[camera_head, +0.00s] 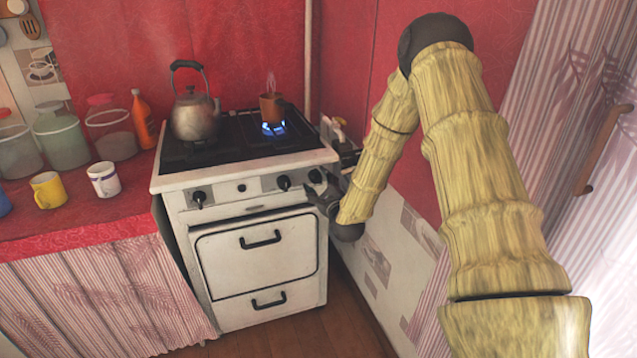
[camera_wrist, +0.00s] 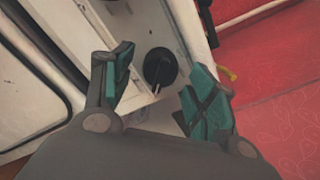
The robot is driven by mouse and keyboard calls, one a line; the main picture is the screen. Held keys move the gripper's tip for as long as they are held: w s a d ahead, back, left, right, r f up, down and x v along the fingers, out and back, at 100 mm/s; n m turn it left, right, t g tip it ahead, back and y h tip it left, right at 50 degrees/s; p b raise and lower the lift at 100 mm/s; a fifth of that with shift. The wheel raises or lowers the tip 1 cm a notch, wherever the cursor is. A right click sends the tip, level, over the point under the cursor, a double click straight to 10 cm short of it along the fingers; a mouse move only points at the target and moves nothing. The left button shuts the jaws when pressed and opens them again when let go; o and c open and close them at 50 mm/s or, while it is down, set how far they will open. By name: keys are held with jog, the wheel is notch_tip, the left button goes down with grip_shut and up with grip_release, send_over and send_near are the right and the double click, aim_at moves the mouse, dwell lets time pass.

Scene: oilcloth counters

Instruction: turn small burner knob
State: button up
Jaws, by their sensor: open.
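The white stove (camera_head: 255,256) has a front panel with black knobs: a left knob (camera_head: 199,197), a middle knob (camera_head: 284,183) and a right knob (camera_head: 315,176). My gripper (camera_head: 322,188) is at the right end of this panel, close to the right knob. In the wrist view, a round black knob (camera_wrist: 159,66) with a pale mark shows between the open green-padded fingers of my gripper (camera_wrist: 160,72). Neither finger clearly touches it. A blue flame (camera_head: 273,128) burns under a steaming brown pot (camera_head: 271,107). Which knob serves the small burner is not clear.
A kettle (camera_head: 195,113) stands on the left of the hob. Mugs (camera_head: 104,179), jars and an orange bottle (camera_head: 143,120) are on the red counter (camera_head: 90,238) at left. A tiled wall (camera_head: 385,250) lies close on the right. The floor before the stove is clear.

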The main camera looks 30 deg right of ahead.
jog(key=shift+w+d, duration=0.1)
jog(key=shift+w, duration=0.3)
jog(key=c, duration=1.1)
jog(key=shift+o, duration=0.2)
